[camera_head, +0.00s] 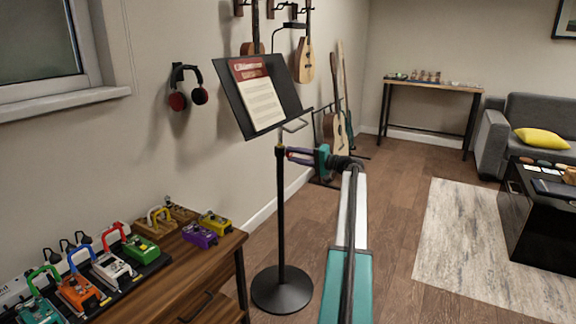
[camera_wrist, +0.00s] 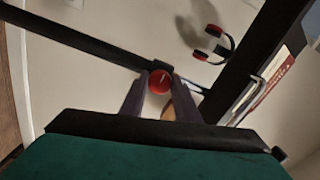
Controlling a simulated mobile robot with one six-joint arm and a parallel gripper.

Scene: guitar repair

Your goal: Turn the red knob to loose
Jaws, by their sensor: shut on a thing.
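The red knob (camera_wrist: 160,81) shows in the wrist view, round, with a pale line on its face, beside the dark pole (camera_wrist: 85,42) of the music stand. My gripper (camera_wrist: 160,88) has one finger on each side of the knob and is shut on it. In the head view my gripper (camera_head: 290,154) reaches left to the stand's upright pole (camera_head: 281,215), below the tilted desk (camera_head: 262,95) that bears a sheet with a red heading. There the knob is too small and covered to make out clearly.
The stand's round base (camera_head: 281,290) is on the wood floor. A wooden cabinet (camera_head: 222,258) with several coloured pedals is at the lower left. Headphones (camera_head: 188,88) hang on the wall. Guitars (camera_head: 335,131) stand behind. Floor to the right is open up to the rug (camera_head: 465,235).

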